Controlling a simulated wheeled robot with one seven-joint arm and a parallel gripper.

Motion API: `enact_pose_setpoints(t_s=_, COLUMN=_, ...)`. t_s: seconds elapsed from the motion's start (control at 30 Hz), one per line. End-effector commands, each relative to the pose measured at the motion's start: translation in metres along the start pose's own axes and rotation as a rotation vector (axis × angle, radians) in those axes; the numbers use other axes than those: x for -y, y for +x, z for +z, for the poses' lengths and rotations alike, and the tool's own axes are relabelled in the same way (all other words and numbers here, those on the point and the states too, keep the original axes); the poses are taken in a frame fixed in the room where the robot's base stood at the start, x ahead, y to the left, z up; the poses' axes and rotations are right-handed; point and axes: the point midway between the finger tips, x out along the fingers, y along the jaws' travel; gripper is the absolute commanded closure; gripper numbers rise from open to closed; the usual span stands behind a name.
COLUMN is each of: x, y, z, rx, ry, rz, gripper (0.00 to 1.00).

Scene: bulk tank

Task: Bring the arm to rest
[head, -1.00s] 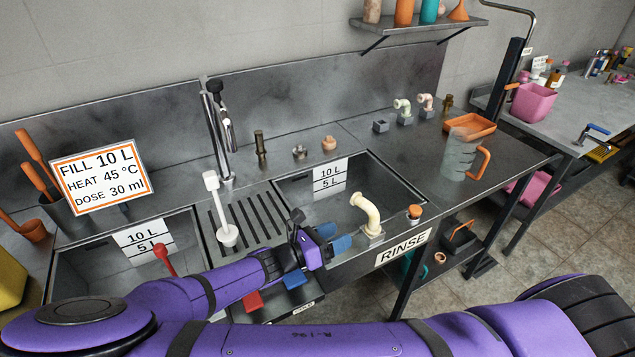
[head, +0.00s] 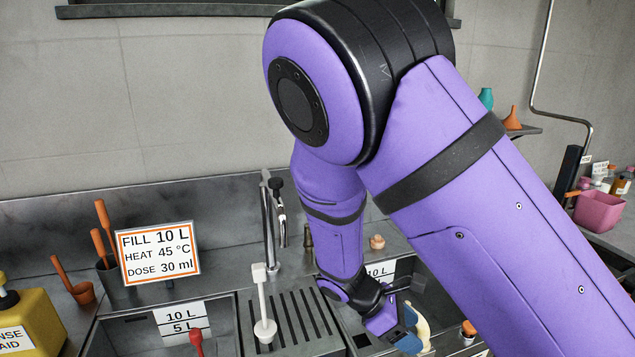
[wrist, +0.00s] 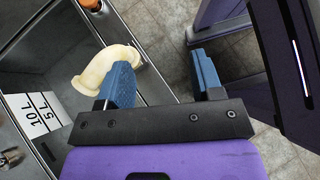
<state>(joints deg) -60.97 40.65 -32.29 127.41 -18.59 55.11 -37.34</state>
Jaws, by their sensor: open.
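My gripper (head: 409,333) is over the front edge of the right basin in the head view, with my purple arm folded high above it. In the wrist view its two blue fingers (wrist: 162,84) stand wide apart with nothing between them. A cream elbow spout (wrist: 100,72) is just beside the left finger; whether they touch I cannot tell. The spout also shows behind the fingers in the head view (head: 421,322).
A red handle (head: 196,341) sticks up at the left basin. A sign (head: 158,254) stands at the back. Floor (wrist: 150,20) shows below the gripper.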

Motion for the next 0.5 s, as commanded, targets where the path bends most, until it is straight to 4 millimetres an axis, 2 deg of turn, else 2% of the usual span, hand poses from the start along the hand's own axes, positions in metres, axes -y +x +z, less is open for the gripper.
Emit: enact_pose_setpoints(t_s=0.5, x=0.011, y=-0.035, z=0.104, rx=-0.442, ry=0.400, rz=-0.189, gripper=0.40)
